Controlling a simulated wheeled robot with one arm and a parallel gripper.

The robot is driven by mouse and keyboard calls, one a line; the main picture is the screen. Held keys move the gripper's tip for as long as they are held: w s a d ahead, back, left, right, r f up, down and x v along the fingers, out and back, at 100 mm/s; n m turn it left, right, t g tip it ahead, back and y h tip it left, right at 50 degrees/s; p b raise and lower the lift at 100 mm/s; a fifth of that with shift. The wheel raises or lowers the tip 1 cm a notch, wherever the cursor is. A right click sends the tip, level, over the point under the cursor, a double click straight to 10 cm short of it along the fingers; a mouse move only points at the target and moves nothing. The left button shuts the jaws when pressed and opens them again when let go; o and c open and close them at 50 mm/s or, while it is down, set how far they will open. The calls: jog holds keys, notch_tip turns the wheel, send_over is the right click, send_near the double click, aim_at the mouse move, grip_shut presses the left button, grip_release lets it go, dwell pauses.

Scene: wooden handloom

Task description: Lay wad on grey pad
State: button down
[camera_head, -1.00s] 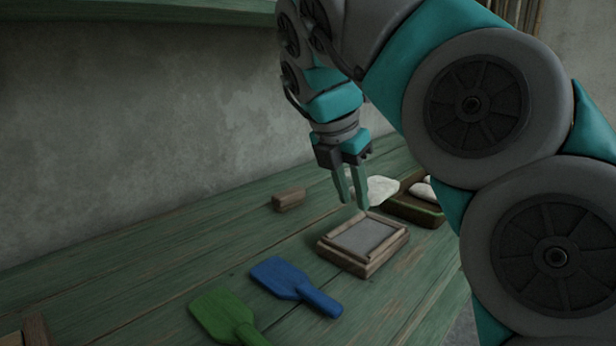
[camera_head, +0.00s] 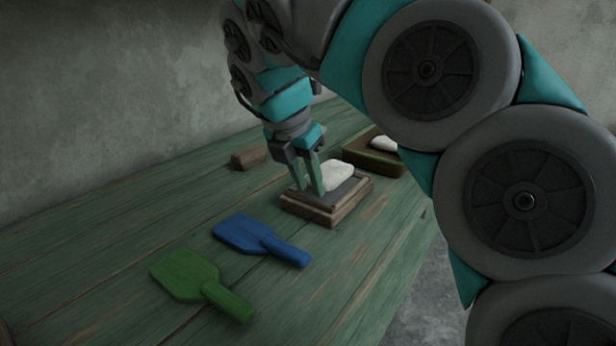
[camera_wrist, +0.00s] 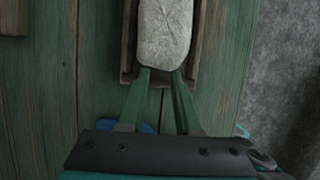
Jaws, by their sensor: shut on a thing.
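The white wad (camera_head: 338,174) is over the wooden-framed grey pad (camera_head: 343,191), with its near end at my gripper's fingertips. My gripper (camera_head: 310,189) points down and is shut on this end of the wad. In the wrist view the wad (camera_wrist: 165,33) stretches away from the fingertips (camera_wrist: 161,71) and lies within the outline of the pad's wooden frame (camera_wrist: 127,78). The wad hides much of the pad. I cannot tell whether the wad's underside touches it.
A wooden tray (camera_head: 362,160) with another white wad (camera_head: 384,144) stands behind the pad. A small wooden block (camera_head: 249,157) lies at the back left. A blue paddle (camera_head: 258,240) and a green paddle (camera_head: 200,284) lie in front on the green plank table (camera_head: 110,235).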

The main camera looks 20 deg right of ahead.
dwell(0.8)
jog(key=c, duration=0.5)
grip_release()
jog(key=shift+o, duration=0.2)
jog(key=shift+o, duration=1.3)
notch_tip(320, 180, up, 8)
jog(key=p, duration=0.2)
jog(key=shift+p, duration=0.35)
